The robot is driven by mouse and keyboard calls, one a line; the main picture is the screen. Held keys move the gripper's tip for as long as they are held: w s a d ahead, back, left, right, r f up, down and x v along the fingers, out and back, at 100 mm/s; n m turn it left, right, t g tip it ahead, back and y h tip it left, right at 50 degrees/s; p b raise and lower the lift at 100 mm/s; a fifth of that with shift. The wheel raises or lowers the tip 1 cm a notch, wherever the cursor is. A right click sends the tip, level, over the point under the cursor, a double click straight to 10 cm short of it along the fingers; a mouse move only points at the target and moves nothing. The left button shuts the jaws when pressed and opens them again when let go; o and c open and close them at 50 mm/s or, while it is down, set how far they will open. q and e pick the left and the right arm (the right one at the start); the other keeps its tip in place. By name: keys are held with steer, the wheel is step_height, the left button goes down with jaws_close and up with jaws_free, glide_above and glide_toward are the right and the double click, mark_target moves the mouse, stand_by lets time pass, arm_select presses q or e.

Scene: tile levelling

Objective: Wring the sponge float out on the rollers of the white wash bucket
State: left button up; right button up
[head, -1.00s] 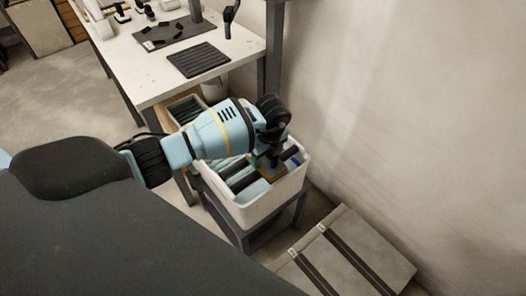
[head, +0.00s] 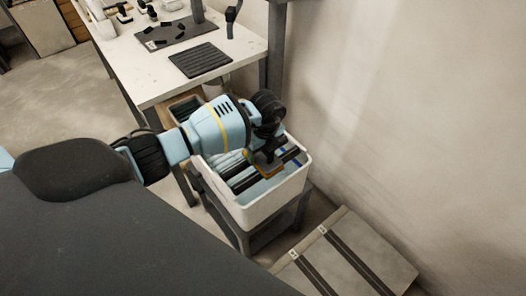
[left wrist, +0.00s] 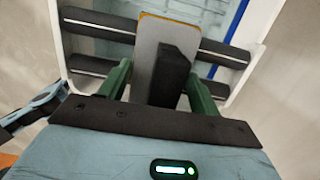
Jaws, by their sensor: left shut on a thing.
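The white wash bucket (head: 268,212) stands on a low dark stand by the wall, with dark rollers (head: 246,184) across its top and pale water below. My left gripper (head: 264,143) is over the bucket, shut on the black handle of the sponge float (head: 266,172). In the left wrist view, the handle (left wrist: 173,75) is between the green fingers of the left gripper (left wrist: 160,80). The float's grey plate (left wrist: 150,40) with an orange edge lies across the line of both rollers (left wrist: 228,53). Whether the sponge touches the rollers is hidden. My right gripper is out of view.
A white worktable (head: 150,88) with a black ribbed mat (head: 200,60) and small tools is behind the bucket. The wall (head: 420,130) is close on the right. Grey tiles with dark strips (head: 372,262) lie on the floor at the lower right.

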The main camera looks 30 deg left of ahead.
arm_select(q)
steer(key=shift+w+a, duration=0.25)
steer(key=shift+a, duration=0.55)
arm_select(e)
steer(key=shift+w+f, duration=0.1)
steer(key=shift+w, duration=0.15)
arm_select(q)
steer(key=shift+a, duration=0.1)
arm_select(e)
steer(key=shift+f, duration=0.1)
arm_select(q)
steer(key=shift+w+a+f+b, duration=0.1)
steer(key=shift+w+a+b, duration=0.2)
steer(key=shift+a, duration=0.5)
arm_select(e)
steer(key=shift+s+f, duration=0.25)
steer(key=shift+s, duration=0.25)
arm_select(q)
steer(key=shift+d, duration=0.1)
steer(key=shift+s+d+p, duration=0.25)
steer(key=shift+d+p, duration=0.1)
steer(key=shift+d, duration=0.25)
steer(key=shift+s+d, duration=0.1)
steer(key=shift+d, duration=0.15)
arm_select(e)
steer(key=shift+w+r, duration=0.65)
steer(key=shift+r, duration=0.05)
